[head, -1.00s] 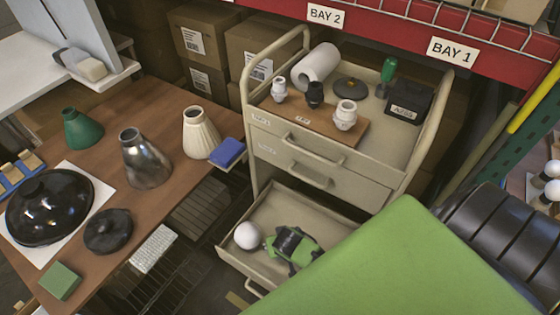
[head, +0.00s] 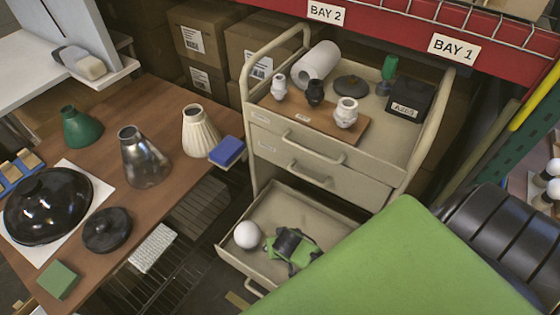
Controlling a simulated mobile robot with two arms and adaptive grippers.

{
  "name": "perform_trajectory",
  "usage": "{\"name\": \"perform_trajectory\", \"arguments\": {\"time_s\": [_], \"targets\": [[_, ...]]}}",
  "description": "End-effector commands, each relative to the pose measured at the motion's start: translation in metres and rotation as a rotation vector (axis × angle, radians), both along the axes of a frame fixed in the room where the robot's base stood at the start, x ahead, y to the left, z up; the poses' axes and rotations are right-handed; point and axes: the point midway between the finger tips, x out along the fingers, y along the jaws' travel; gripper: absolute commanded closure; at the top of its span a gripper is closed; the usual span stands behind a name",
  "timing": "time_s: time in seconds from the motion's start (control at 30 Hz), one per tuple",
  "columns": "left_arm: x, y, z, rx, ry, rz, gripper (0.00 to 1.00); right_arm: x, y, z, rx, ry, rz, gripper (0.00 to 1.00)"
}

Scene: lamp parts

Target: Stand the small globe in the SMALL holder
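A white globe (head: 247,235) lies in the left part of the open lower drawer (head: 232,252) of the cart. A green and black gripper, which looks like my right one (head: 270,244), is low in the drawer just right of the globe. Its fingers are too small and dark to tell open from shut, or whether they touch the globe. On the cart top, a brown board (head: 300,118) bears a white holder (head: 279,87), a black holder (head: 314,93) and a larger white holder (head: 346,113). Their size labels are not readable. My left gripper is not in view.
A white roll (head: 316,64), a dark disc (head: 350,85), a green-topped bottle (head: 388,72) and a black box (head: 409,100) stand around the board. The brown table (head: 175,108) at left holds lamp shades and a blue block (head: 227,150). More white globes (head: 552,169) show at far right.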

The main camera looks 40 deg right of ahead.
Motion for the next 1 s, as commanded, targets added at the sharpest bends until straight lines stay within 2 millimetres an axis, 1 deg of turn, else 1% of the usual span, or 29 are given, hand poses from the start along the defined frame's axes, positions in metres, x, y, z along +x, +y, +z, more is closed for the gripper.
{"name": "perform_trajectory", "arguments": {"time_s": [0.33,1.0], "targets": [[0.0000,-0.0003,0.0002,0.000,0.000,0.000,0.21,0.0005,0.0001,0.0002,0.000,-0.001,0.000,0.72],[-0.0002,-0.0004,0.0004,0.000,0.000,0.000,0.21,0.0004,0.0000,-0.0056,0.000,-0.001,-0.001,0.72]]}}
